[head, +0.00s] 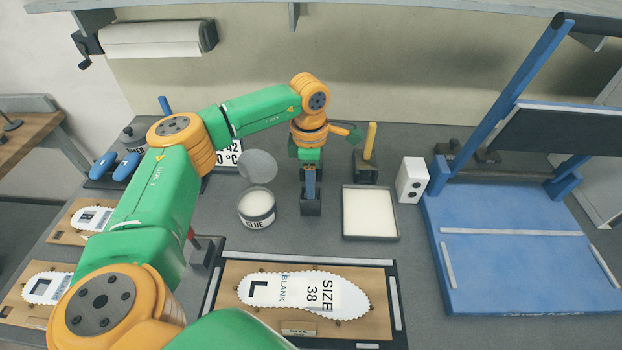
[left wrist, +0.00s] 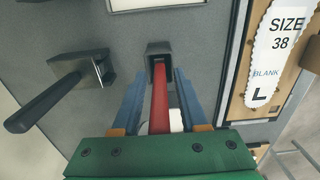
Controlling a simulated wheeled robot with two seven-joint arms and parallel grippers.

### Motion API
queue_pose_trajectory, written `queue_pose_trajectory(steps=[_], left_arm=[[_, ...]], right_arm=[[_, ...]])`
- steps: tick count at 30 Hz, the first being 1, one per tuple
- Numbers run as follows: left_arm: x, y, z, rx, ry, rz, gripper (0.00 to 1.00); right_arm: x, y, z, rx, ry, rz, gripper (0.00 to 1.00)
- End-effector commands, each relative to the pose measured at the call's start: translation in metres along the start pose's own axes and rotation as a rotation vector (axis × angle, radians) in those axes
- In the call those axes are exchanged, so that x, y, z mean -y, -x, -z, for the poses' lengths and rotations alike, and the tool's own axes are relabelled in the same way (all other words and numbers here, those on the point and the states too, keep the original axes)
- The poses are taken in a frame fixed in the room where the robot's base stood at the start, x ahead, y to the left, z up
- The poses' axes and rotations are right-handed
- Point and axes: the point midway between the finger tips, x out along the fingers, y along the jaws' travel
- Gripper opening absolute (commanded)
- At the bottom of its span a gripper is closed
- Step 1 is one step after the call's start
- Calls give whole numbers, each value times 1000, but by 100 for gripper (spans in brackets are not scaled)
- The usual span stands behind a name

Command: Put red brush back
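The red brush (left wrist: 159,100) shows in the left wrist view as a red handle. Its far end reaches into a dark square holder (left wrist: 160,48); the bristles are hidden. My left gripper (left wrist: 163,78) has its two blue fingers on either side of the handle, with a visible gap, so it looks open around it. In the head view my left gripper (head: 310,182) points down at the dark holder (head: 311,208), and the brush is hidden there. My right gripper is not in view.
A glue pot (head: 257,222) stands left of the holder, a white tray (head: 398,237) right. A yellow-handled holder (head: 366,168) is behind. An insole board (head: 225,300) lies in front. A second holder (left wrist: 85,72) has a dark handle. A blue press (head: 520,270) fills the right.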

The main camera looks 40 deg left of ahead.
Motion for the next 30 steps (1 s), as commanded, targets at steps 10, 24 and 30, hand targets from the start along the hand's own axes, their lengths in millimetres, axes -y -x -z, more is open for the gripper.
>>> queue_pose_trajectory(steps=[10, 24, 30], left_arm=[[0, 5, 0, 0, 0, -1, 48], [0, 115, -1, 2, -1, -2, 48], [0, 124, 0, 0, -2, 0, 48]], right_arm=[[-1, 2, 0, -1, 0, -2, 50], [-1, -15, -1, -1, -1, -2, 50], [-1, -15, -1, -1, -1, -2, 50]])
